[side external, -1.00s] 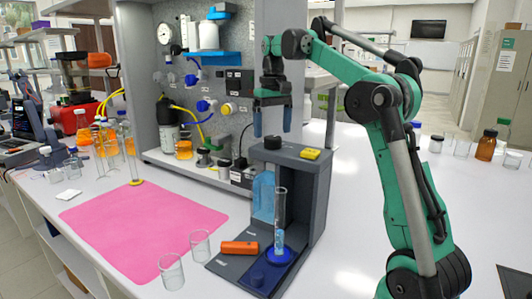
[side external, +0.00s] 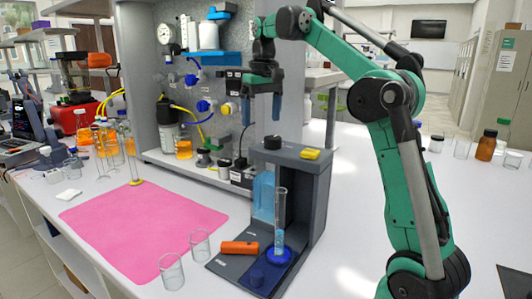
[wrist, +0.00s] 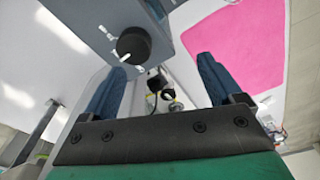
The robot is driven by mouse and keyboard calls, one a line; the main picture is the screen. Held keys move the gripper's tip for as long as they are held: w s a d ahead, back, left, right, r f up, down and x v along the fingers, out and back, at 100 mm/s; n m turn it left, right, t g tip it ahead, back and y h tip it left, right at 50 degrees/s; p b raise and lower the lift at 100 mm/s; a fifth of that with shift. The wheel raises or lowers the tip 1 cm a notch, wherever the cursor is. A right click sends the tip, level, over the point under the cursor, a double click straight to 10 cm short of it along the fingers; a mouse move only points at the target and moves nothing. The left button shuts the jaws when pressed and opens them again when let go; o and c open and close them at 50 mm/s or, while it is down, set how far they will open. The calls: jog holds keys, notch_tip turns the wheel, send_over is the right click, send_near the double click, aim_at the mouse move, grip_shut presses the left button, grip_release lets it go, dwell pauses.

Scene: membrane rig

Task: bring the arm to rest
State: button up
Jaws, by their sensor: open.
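My gripper (side external: 261,109) is in the air above the back of the dark grey rig stand (side external: 314,190), its blue fingers pointing down. The fingers are apart with nothing between them. In the wrist view my gripper (wrist: 158,85) also shows both blue fingers spread wide, with the stand's black knob (wrist: 133,45) ahead of them. The stand holds a tall clear cylinder (side external: 280,215) with some blue liquid, upright on a blue round base (side external: 279,256). A blue-tinted bottle (side external: 263,195) stands inside the stand behind it.
An orange tool (side external: 240,247) lies on the stand's base and a yellow block (side external: 311,154) on its top. Two empty beakers (side external: 172,271) stand at the front edge of the pink mat (side external: 140,230). A grey panel (side external: 225,130) with valves and tubing rises behind.

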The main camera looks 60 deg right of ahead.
jog(key=s+a+f+n+t, duration=0.2)
jog(key=s+a+f+t, duration=0.1)
jog(key=a+f, duration=0.4)
jog(key=s+a+f+n+t, duration=0.2)
jog(key=s+a+f, duration=0.3)
jog(key=a, duration=0.6)
notch_tip(320, 180, down, 2)
jog(key=shift+a+f+n+t, duration=0.2)
jog(key=shift+n+t, duration=0.2)
jog(key=shift+t, duration=0.3)
